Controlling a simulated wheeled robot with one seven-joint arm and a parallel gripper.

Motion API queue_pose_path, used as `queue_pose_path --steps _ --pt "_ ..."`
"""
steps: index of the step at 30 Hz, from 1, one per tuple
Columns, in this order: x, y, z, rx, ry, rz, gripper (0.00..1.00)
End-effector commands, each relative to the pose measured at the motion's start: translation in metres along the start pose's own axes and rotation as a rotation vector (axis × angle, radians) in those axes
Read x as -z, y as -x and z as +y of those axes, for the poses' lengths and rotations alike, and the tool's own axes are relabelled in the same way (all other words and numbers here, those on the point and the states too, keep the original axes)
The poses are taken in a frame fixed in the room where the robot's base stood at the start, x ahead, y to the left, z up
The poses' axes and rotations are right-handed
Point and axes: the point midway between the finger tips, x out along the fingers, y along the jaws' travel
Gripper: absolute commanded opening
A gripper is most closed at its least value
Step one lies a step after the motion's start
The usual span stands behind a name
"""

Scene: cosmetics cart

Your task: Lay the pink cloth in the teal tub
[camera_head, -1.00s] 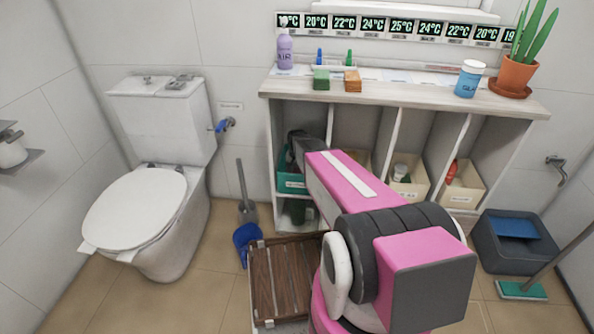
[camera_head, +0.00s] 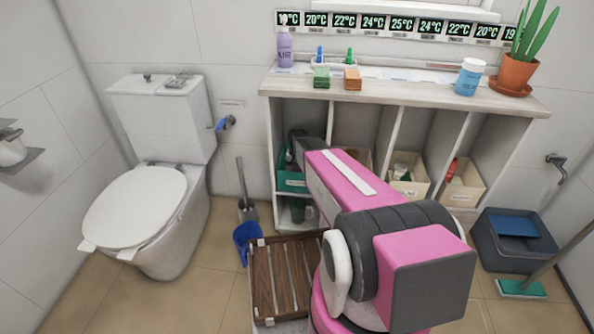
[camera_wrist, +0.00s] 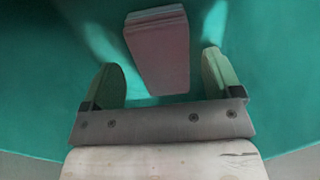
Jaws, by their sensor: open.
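The teal tub (camera_head: 292,181) stands in the left compartment of the shelf unit, partly hidden by my arm in the head view. In the wrist view the tub's teal inside (camera_wrist: 50,90) fills most of the picture. The pink cloth (camera_wrist: 158,52), a folded flat block, is inside the tub's outline, beyond my fingertips. I cannot tell whether the cloth rests flat on the tub's floor.
Other compartments hold cream bins (camera_head: 409,180). A wooden slatted crate (camera_head: 283,278) stands on the floor below. The shelf top holds a purple bottle (camera_head: 286,50), a green block (camera_head: 321,78), an orange block (camera_head: 352,79), a blue jar (camera_head: 469,78) and a potted plant (camera_head: 516,73).

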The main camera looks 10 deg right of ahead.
Motion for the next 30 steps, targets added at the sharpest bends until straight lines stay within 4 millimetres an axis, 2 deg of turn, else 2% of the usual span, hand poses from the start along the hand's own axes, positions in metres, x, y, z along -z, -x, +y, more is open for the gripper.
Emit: queue_pose_path --steps 15,21,25,28,30 --pt "0.000 0.094 0.000 0.004 -0.002 0.003 0.84" --pt "0.000 0.118 0.000 0.004 -0.002 0.002 0.84" --pt "-0.002 0.125 0.001 0.004 -0.001 0.000 0.84" --pt "-0.017 0.127 0.006 0.003 0.017 0.000 0.84" --pt "-0.039 0.128 0.013 0.004 0.044 0.000 0.84"
